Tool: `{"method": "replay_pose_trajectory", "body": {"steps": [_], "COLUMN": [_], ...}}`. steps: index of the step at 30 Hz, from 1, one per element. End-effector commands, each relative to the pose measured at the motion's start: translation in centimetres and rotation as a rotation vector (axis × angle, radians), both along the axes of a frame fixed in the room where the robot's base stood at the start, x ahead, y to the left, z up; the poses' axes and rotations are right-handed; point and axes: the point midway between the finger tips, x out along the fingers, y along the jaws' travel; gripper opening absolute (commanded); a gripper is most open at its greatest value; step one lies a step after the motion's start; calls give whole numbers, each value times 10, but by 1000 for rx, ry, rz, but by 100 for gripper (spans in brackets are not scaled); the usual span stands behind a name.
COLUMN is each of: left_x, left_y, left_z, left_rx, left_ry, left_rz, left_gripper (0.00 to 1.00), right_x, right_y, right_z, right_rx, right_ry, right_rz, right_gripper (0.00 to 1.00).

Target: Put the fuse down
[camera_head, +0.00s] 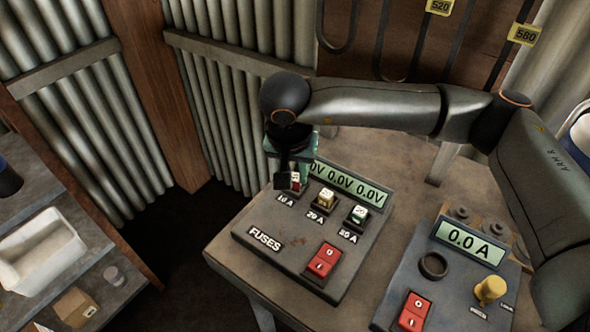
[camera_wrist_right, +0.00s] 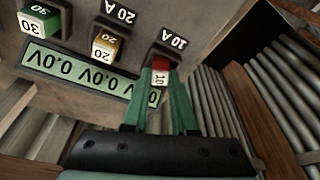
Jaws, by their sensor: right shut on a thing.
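The fuse box (camera_head: 300,245) sits on the table with a row of sockets marked 10 A, 20 A and a third one. My right gripper (camera_head: 292,180) is shut on a small red fuse marked 10 (camera_head: 296,178), at the 10 A socket. In the right wrist view the green fingers (camera_wrist_right: 160,85) close on both sides of the red fuse (camera_wrist_right: 160,64), right at that socket. I cannot tell whether the fuse is seated. A yellow fuse (camera_head: 327,197) stands in the 20 A socket and a green one (camera_head: 358,213) in the third. My left gripper is not in view.
The box's display (camera_head: 350,186) reads 0.0V, partly hidden by my gripper. A red switch (camera_head: 323,260) is at the box's front. A second box with a 0.0 A display (camera_head: 468,243) and yellow knob (camera_head: 490,290) stands right. Shelves with a white bin (camera_head: 40,250) are left.

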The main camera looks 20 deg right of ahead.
Motion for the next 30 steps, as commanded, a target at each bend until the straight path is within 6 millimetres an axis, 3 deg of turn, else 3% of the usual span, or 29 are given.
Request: {"method": "replay_pose_trajectory", "body": {"steps": [5, 6, 14, 25, 30], "left_x": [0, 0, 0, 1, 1], "left_y": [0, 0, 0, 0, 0], "left_z": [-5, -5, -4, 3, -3], "left_rx": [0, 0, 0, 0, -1], "left_ry": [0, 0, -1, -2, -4], "left_rz": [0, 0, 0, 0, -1], "left_gripper": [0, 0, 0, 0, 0], "right_x": [0, 0, 0, 0, -7], "right_y": [0, 0, 0, 0, 5], "right_z": [-4, -4, -3, 4, 32], "right_rx": [0, 0, 0, 1, 1], "right_ry": [0, 0, 0, 0, -5], "right_rz": [0, 0, 0, 0, 3], "right_gripper": [0, 27, 56, 56, 56]}}
